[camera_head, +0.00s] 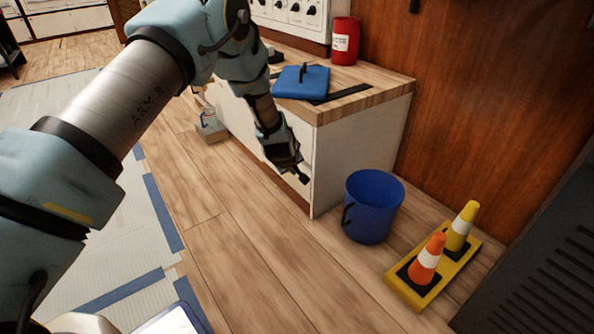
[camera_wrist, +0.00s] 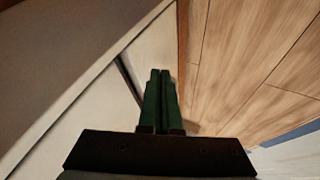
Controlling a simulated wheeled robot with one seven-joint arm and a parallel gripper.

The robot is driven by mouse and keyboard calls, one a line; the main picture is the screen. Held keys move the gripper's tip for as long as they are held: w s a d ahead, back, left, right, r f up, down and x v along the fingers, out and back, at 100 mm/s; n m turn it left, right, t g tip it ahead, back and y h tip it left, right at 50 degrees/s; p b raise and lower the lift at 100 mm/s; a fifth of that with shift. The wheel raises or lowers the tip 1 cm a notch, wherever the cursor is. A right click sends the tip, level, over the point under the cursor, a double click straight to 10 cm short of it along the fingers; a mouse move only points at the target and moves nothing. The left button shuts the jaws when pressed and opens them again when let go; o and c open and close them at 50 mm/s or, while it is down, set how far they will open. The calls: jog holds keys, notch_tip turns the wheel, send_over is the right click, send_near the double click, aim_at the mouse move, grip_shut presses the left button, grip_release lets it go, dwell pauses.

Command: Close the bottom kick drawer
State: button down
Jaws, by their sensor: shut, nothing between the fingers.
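The white cabinet (camera_head: 355,140) has a wooden top, and its long front is partly behind my arm. My gripper (camera_head: 301,176) is low at this front, near the right corner. In the wrist view the gripper (camera_wrist: 160,75) has its green fingers together and empty, pointing at a pale lower panel (camera_wrist: 152,48). A dark gap separates this panel from the larger pale panel (camera_wrist: 75,95) to the left. A brown strip (camera_wrist: 183,35) runs along its floor side. I cannot tell whether the fingertips touch the panel, or how far the kick drawer stands out.
A blue bucket (camera_head: 373,207) stands by the cabinet's right end. Orange (camera_head: 427,261) and yellow (camera_head: 461,227) cones stand on a yellow base beyond it. A blue item (camera_head: 301,82) and a red canister (camera_head: 345,42) are on the top.

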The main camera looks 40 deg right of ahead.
jog(key=a+p+v, duration=0.1)
jog(key=p+v, duration=0.3)
jog(key=v, duration=0.6)
jog(key=w+a+r+y, duration=0.1)
jog(key=w+a+r, duration=0.35)
jog(key=a, duration=0.45)
jog(key=w+a+r+y+p, duration=0.1)
jog(key=w+a+r, duration=0.2)
jog(key=a+r, duration=0.5)
jog(key=w+a+r+y, duration=0.1)
jog(key=w+a+r, duration=0.25)
jog(key=a, duration=0.75)
jog(key=s+a+r+n+g+y+p, duration=0.1)
jog(key=s+a+r, duration=0.25)
jog(key=a, duration=0.55)
jog(key=s+a+r+g+y, duration=0.15)
jog(key=s+a, duration=0.25)
jog(key=a, duration=0.4)
jog(key=s+a+r+n+y+p, duration=0.1)
jog(key=s+a+r, duration=0.2)
jog(key=a, duration=0.6)
notch_tip(320, 180, up, 38)
jog(key=p, duration=3.7)
jog(key=shift+w+d+f+p, duration=0.2)
jog(key=shift+w+d+p, duration=0.1)
jog(key=shift+d, duration=0.15)
jog(key=shift+h, duration=0.25)
